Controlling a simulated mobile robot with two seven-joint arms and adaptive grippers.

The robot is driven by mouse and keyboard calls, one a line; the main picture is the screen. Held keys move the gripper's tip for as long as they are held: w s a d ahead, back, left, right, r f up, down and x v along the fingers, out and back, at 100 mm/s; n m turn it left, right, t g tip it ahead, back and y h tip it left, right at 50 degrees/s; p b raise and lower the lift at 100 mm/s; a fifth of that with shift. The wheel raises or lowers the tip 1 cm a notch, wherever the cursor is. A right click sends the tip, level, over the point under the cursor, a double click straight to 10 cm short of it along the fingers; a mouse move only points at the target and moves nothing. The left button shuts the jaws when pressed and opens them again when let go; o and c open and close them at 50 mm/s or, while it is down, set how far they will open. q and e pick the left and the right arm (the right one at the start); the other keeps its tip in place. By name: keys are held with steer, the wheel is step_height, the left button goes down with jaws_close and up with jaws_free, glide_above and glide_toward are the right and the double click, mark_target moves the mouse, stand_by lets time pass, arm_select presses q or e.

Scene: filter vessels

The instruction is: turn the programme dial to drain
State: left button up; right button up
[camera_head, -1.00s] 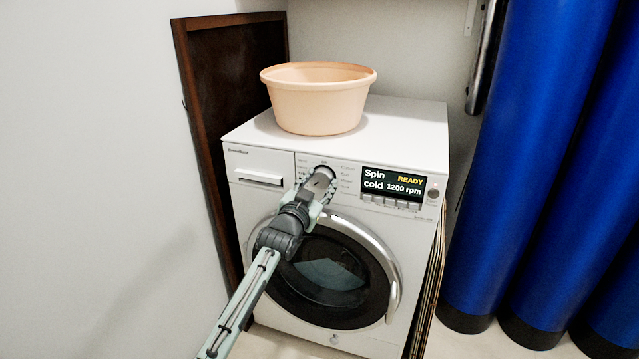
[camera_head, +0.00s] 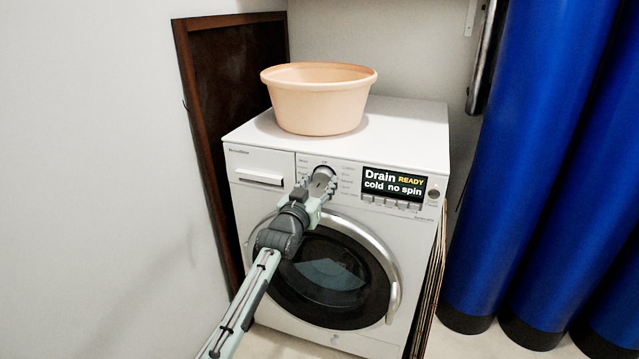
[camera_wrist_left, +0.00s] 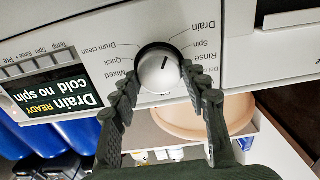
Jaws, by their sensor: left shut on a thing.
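The programme dial (camera_wrist_left: 159,72) is a round silver knob on the washing machine's front panel. In the left wrist view its dark pointer line stands near the top, and the Drain label is to the right of it. My left gripper (camera_head: 322,174) is at the dial in the head view. Its two fingers, also seen in the left wrist view (camera_wrist_left: 162,92), are shut on the dial from both sides. The display (camera_head: 393,184) reads "Drain READY cold no spin". In the head view the gripper covers most of the dial. My right gripper is not in view.
A peach basin (camera_head: 318,98) stands on top of the washing machine (camera_head: 420,135). The round door (camera_head: 325,275) is below the panel. Tall blue cylinders (camera_head: 530,150) stand to the right, and a dark wooden panel (camera_head: 235,70) leans behind on the left.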

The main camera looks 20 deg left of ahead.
arm_select(q)
steer(key=o, duration=1.2)
steer(key=shift+c, duration=0.2)
steer(key=shift+s+f, duration=0.1)
steer(key=shift+s, duration=0.2)
steer(key=s, duration=1.1)
steer(key=shift+s+a, duration=0.2)
steer(key=shift+a, duration=0.05)
steer(key=shift+w, duration=0.1)
